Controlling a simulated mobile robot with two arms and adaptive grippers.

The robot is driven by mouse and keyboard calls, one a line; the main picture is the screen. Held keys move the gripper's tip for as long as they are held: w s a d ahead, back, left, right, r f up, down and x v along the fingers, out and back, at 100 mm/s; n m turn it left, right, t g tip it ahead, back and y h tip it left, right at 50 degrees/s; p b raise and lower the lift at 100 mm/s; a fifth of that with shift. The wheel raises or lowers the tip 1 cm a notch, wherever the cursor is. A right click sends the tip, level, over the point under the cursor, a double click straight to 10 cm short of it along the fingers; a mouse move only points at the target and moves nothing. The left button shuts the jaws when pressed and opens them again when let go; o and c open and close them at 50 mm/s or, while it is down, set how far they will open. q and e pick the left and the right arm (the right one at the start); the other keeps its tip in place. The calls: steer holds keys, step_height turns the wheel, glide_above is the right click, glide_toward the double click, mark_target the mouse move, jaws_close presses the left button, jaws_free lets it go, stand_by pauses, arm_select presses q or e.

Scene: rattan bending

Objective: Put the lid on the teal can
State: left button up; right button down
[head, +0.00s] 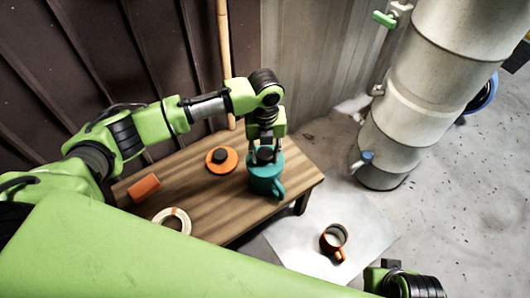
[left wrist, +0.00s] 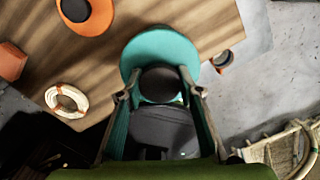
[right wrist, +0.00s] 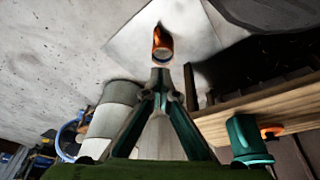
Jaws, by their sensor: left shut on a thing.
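The teal can (head: 265,183) stands upright on the wooden table, its handle toward the lower right. My left gripper (head: 265,158) points down over it, shut on the dark knob of the teal lid. In the left wrist view the teal lid (left wrist: 160,45) lies below the fingers, with its knob (left wrist: 160,85) between them. The lid is at the can's top; whether it touches the rim I cannot tell. The can shows upside down in the right wrist view (right wrist: 246,135). My right gripper (right wrist: 160,82) looks shut and empty, away from the table.
On the table are an orange lid with a dark knob (head: 221,159), an orange block (head: 144,187) and a pale rattan ring (head: 173,221). An orange mug (head: 333,239) is on a white sheet on the floor. A large pale pipe (head: 430,90) stands behind right.

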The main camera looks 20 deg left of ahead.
steer(key=shift+f, duration=0.1)
stand_by(0.4)
steer(key=shift+f, duration=0.1)
steer(key=shift+w+f, duration=0.1)
steer(key=shift+f, duration=0.3)
steer(key=shift+w+a+f+p, duration=0.1)
steer(key=shift+w+f+p, duration=0.15)
steer(key=shift+f+p, duration=0.25)
steer(key=shift+f, duration=0.15)
steer(key=shift+s+f, duration=0.1)
steer(key=shift+f, duration=0.2)
steer(key=shift+f, duration=0.1)
